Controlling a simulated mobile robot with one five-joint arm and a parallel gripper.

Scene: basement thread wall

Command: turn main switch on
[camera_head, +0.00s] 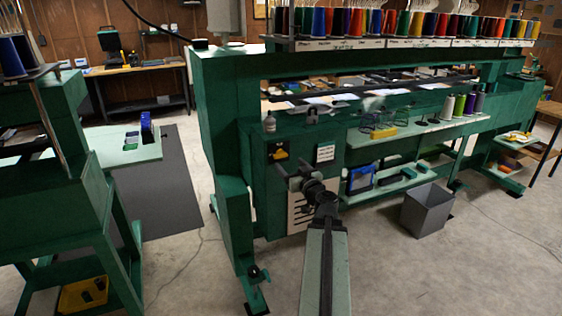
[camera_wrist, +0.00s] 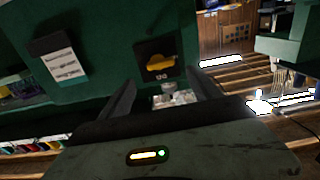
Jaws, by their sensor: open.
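The main switch (camera_head: 278,152) is a yellow handle on a black plate, on the green machine's front panel. In the wrist view the yellow handle (camera_wrist: 160,63) lies nearly level, slightly tilted, with small unreadable marks below it on the plate. My gripper (camera_head: 290,172) is in front of the panel, just below and right of the switch in the head view. In the wrist view my gripper (camera_wrist: 164,84) is open, its two dark fingers apart and nothing between them. The switch shows just beyond the fingertips; I see no contact.
A white label (camera_head: 325,153) is on the panel right of the switch; it also shows in the wrist view (camera_wrist: 60,66). A grey bin (camera_head: 427,209) stands on the floor at right. Open floor lies left of the machine.

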